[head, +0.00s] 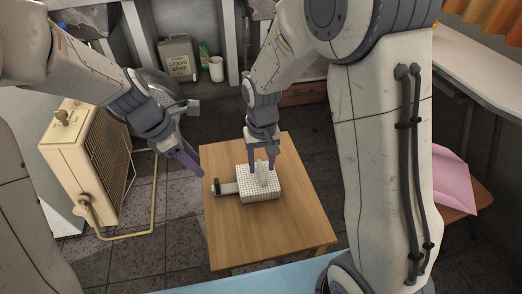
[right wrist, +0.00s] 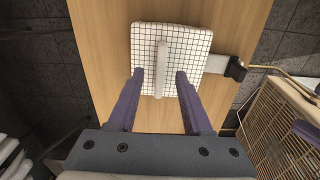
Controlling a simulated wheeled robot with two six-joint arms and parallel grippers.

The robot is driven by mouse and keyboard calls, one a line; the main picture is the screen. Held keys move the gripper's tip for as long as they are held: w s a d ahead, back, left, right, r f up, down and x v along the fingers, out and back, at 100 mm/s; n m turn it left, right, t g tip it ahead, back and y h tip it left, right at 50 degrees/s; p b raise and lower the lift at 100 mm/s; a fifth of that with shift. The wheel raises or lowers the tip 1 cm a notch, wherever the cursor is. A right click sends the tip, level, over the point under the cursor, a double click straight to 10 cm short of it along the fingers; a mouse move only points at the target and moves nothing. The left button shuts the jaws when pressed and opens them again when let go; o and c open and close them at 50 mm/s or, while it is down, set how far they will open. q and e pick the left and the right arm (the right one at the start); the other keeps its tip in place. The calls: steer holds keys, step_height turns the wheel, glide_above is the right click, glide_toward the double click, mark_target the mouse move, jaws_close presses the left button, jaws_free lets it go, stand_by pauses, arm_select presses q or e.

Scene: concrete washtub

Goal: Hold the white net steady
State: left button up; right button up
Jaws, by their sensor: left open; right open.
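The white net (head: 259,193) looks like a boxy white block with a dark grid, resting on a small wooden table. A pale bar (head: 263,172) rises from its top; it also shows in the right wrist view (right wrist: 161,62). A grey arm with a black end (head: 217,187) sticks out from the net's left side. My right gripper (head: 262,163) is open over the net, its purple fingers on either side of the bar, with gaps showing in the right wrist view (right wrist: 159,74). My left gripper (head: 192,161) is open and empty, beyond the table's left edge.
The wooden table (head: 290,228) is bare around the net. A cream heater-like box (head: 88,158) with a pipe stands at the left. A liquid soap can (head: 178,58) and a white cup (head: 216,68) stand at the back. Pink cloth (head: 453,180) lies at the right.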

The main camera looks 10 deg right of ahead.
steer(key=shift+f, duration=1.25)
jaws_close()
stand_by(1.2)
